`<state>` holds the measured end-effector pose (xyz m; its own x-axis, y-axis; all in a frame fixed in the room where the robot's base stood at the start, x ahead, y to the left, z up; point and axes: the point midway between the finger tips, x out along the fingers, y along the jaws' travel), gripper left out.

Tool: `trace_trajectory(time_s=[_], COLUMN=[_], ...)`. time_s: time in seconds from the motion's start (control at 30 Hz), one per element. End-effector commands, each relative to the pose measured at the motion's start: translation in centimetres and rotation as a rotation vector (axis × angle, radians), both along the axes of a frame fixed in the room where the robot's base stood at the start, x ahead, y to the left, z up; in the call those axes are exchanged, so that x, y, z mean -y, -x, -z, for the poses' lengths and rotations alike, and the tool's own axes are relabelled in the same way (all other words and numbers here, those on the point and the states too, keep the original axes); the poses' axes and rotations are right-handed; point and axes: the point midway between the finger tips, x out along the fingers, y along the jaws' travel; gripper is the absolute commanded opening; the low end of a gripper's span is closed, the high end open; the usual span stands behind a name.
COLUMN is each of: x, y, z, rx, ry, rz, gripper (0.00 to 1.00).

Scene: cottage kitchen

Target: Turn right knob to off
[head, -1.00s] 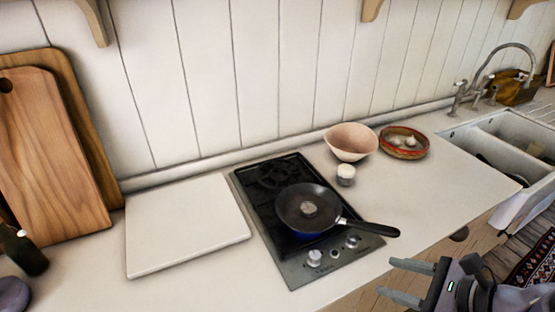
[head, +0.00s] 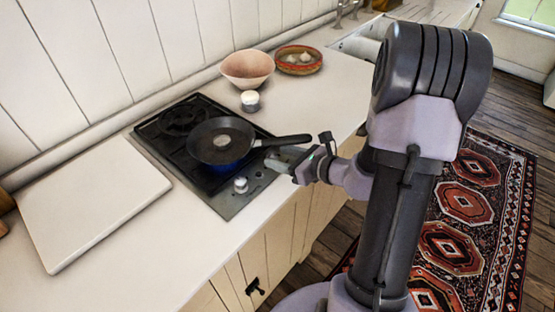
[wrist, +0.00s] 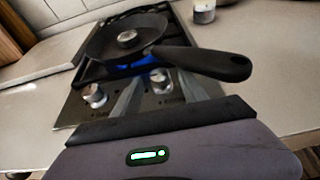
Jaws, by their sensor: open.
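The right knob (wrist: 160,80) is a silver knob on the front panel of the black gas hob (head: 160,150). In the wrist view it stands between the two fingertips of my gripper (wrist: 160,92), which is open. I cannot tell whether the fingers touch it. In the head view my gripper (head: 281,158) is at the hob's front right corner and hides the right knob. The left knob (head: 241,184) is clear of my gripper and also shows in the wrist view (wrist: 95,96). A blue flame (wrist: 130,67) burns under the pan.
A black frying pan (head: 221,140) sits on the front burner. Its handle (wrist: 205,62) reaches out just beyond the right knob, close to my fingers. A candle jar (head: 250,101), pink bowl (head: 247,68) and patterned dish (head: 298,60) stand behind. A white board (head: 90,205) lies left.

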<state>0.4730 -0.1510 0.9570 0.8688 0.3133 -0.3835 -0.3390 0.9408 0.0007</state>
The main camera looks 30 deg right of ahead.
Motion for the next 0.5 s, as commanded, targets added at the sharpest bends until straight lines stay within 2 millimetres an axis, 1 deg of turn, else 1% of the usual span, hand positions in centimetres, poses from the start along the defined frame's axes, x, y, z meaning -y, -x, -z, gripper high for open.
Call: trace_trajectory(time_s=[0.13,0.4,0.43,0.5], x=[-0.39,-0.46,-0.46,-0.45], y=[-1.0,-1.18,-1.17,-1.17], z=[0.42,0.43,0.44,0.43], rx=[0.001,0.001,0.001,0.001], ry=[0.0,0.0,0.0,0.0], rz=[-0.001,-0.001,-0.001,-0.001], gripper=[0.5,0.5,0.48,0.35])
